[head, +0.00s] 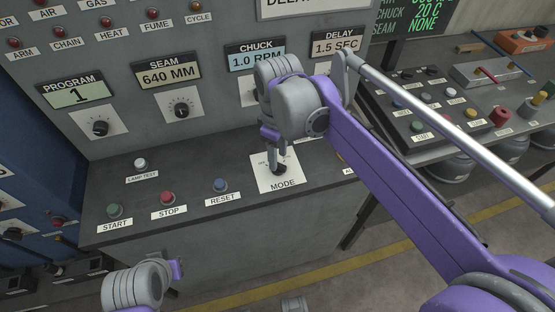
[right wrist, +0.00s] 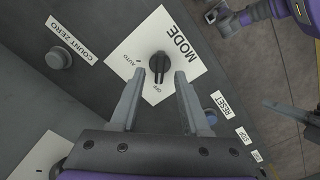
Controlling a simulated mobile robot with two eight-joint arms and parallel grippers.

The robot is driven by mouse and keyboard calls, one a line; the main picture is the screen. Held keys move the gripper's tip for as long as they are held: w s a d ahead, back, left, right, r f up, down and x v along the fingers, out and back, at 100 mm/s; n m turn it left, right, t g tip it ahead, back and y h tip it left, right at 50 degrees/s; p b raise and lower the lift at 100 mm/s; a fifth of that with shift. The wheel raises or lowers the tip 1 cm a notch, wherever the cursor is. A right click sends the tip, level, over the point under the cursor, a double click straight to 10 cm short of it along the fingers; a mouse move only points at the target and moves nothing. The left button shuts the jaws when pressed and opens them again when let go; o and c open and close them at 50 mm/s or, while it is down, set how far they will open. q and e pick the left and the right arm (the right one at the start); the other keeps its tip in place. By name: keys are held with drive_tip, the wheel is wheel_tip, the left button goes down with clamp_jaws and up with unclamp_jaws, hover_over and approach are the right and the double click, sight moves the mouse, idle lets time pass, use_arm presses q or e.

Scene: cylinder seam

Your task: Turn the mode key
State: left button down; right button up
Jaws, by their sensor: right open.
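The mode key (right wrist: 159,66) is a black knob on a white plate (right wrist: 185,40) lettered MODE, with AUTO and OFF marks. In the right wrist view its long grip lines up roughly with the OFF mark. The key also shows in the head view (head: 279,171), partly hidden by my gripper. My right gripper (right wrist: 160,76) is open, its two fingers on either side of the key with gaps visible. In the head view my right gripper (head: 277,165) points down at the plate. My left arm's grey wrist shows at the lower left of the head view; its fingers are not clear.
Start (head: 114,211), stop (head: 167,198) and reset (head: 220,186) buttons lie left of the mode plate. A lamp test button (head: 140,164) sits behind them. The count zero button (right wrist: 58,58) is near the plate. The upright panel with dials rises behind.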

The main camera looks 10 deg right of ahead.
drive_tip(key=shift+f, duration=1.2)
clamp_jaws()
